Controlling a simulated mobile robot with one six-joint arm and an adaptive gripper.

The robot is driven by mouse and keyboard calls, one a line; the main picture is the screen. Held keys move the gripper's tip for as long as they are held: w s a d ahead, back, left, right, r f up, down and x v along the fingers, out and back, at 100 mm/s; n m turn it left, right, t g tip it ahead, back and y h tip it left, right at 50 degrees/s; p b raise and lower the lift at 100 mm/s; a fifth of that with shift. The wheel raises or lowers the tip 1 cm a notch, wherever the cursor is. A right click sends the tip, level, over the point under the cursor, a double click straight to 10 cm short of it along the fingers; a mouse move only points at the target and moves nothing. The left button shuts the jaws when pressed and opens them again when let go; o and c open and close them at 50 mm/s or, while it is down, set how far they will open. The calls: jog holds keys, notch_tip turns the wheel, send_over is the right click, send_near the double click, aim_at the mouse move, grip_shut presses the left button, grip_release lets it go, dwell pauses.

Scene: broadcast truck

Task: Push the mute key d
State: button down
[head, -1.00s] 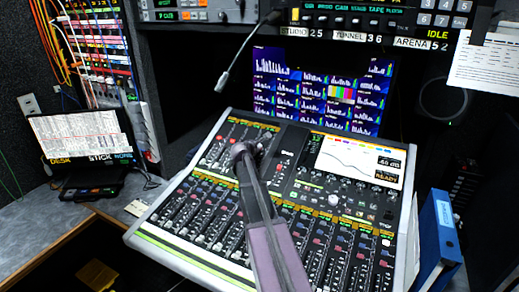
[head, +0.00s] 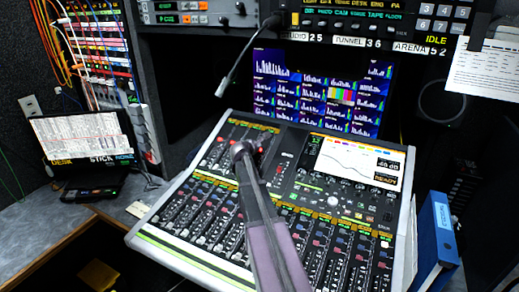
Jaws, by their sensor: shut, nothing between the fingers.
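The mixing console (head: 136,240) lies tilted in the middle of the head view, with rows of faders and small coloured keys. The keys' lettering is too small to read, so I cannot tell which one is mute key d. My arm reaches up from the bottom edge across the console's middle. Its dark end, with my gripper (head: 243,150), is over the upper left part of the panel, near small red-lit keys. My gripper looks shut and empty. The fingertips are hard to make out, and I cannot tell whether they touch the panel. My arm hides the keys and faders behind it.
A monitor (head: 290,62) with level bars stands behind the console. A gooseneck microphone (head: 226,82) hangs above its back edge. A blue binder (head: 437,235) stands close on the right. A small screen (head: 85,140) and patch cables are at left.

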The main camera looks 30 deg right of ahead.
jog(key=shift+r, duration=0.1)
jog(key=r+p, duration=0.1)
jog(key=a+r+p, duration=0.1)
jog(key=r+p, duration=0.1)
jog(key=s+a+r+p, duration=0.1)
jog(key=r+p, duration=0.1)
jog(key=shift+s+r, duration=0.1)
jog(key=shift+r, duration=0.05)
dwell(0.7)
jog(key=shift+a, duration=0.1)
dwell(0.4)
